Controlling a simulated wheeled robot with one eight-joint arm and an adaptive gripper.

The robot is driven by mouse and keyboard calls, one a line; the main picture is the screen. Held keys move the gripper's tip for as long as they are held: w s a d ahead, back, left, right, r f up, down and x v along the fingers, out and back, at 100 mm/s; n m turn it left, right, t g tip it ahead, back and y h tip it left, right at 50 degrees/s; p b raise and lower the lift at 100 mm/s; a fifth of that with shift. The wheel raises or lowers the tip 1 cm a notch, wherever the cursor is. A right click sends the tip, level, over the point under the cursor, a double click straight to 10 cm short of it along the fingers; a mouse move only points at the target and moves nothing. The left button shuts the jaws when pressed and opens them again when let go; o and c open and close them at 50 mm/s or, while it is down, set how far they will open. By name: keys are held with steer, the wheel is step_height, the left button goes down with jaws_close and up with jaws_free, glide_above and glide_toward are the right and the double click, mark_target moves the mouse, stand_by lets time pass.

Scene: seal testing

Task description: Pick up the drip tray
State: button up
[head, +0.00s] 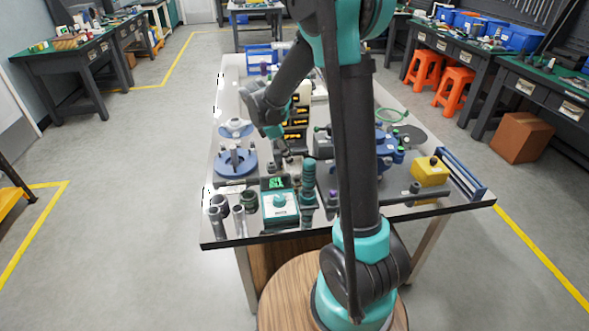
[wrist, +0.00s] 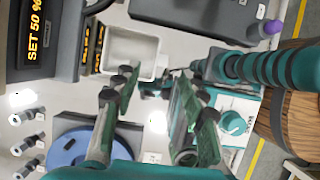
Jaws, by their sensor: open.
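A white rectangular open tray (wrist: 134,48), which I take to be the drip tray, shows in the wrist view beyond my left finger. It lies between the dark display unit and the teal-ribbed cylinder. My gripper (wrist: 157,84) is open, with its two green-padded fingers apart and nothing held between them. The left fingertip overlaps the tray's near edge in the picture; I cannot tell whether it touches. In the head view my gripper (head: 281,148) hangs over the middle of the table, and I cannot make out the tray there.
The display unit (wrist: 38,38) stands left of the tray. The ribbed cylinder (wrist: 285,68) and a white-and-teal box (wrist: 232,122) are to the right. A blue round fixture (wrist: 75,150) is near. The table (head: 225,232) is crowded; a yellow block (head: 430,172) sits at its right.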

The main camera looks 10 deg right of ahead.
mark_target(296, 172)
steer(key=shift+s+a+x, duration=0.1)
steer(key=shift+x, duration=1.8)
steer(key=shift+s+a+x, duration=0.1)
steer(key=shift+a+x, duration=0.05)
steer(key=shift+x, duration=1.8)
steer(key=shift+c, duration=0.4)
jaws_close()
